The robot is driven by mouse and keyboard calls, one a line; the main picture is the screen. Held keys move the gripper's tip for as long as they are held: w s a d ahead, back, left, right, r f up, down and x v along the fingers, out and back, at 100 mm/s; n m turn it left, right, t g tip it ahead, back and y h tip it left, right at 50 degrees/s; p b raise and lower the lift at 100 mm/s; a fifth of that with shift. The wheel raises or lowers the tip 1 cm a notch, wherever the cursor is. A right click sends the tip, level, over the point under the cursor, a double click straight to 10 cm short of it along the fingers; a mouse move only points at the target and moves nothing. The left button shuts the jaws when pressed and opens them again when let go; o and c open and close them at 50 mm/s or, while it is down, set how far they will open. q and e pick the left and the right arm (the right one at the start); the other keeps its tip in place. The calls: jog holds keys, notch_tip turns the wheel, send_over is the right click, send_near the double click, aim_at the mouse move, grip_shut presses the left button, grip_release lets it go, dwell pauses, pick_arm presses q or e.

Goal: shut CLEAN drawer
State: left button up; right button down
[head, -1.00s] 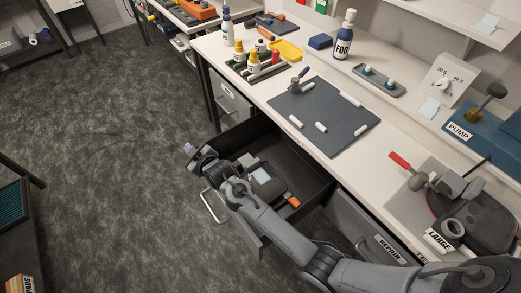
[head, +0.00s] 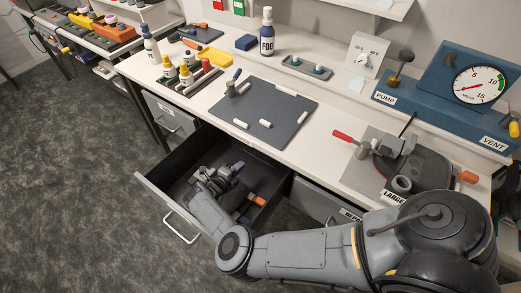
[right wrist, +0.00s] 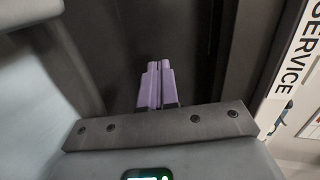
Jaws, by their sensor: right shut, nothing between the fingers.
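One drawer (head: 165,195) under the bench stands pulled out, with a dark, deep interior and a bar handle (head: 181,228) on its front. Its label does not show, so I cannot tell whether it is the CLEAN drawer. My right gripper (head: 238,167) is over or inside this drawer, with its purple fingers shut and empty. The fingers also show in the right wrist view (right wrist: 158,84) against dark surfaces. I cannot tell whether they touch the drawer. My forearm hides part of the drawer's front and right side. My left gripper is out of view.
An orange-ended item (head: 257,200) lies in the drawer. A closed drawer (head: 170,118) is to its left, and a REPAIR drawer (head: 316,200) to its right. The benchtop above holds a dark mat (head: 265,105) and bottles. A SERVICE label (right wrist: 294,65) shows at the wrist view's right. Floor is clear at left.

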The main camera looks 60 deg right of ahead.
jog(key=shift+s+a+m, duration=0.2)
jog(key=shift+a+m, duration=0.1)
jog(key=shift+a, duration=0.35)
jog(key=shift+s+a+g, duration=0.15)
jog(key=shift+g, duration=0.15)
jog(key=shift+d+f+b, duration=0.2)
jog(key=shift+b, duration=0.1)
jog(key=b+x, duration=0.8)
jog(key=x, duration=0.1)
jog(key=shift+d+f, duration=0.25)
jog(key=shift+d+r+p, duration=0.2)
jog(key=shift+d, duration=0.35)
jog(key=shift+d+r+p, duration=0.15)
jog(key=shift+d, duration=1.2)
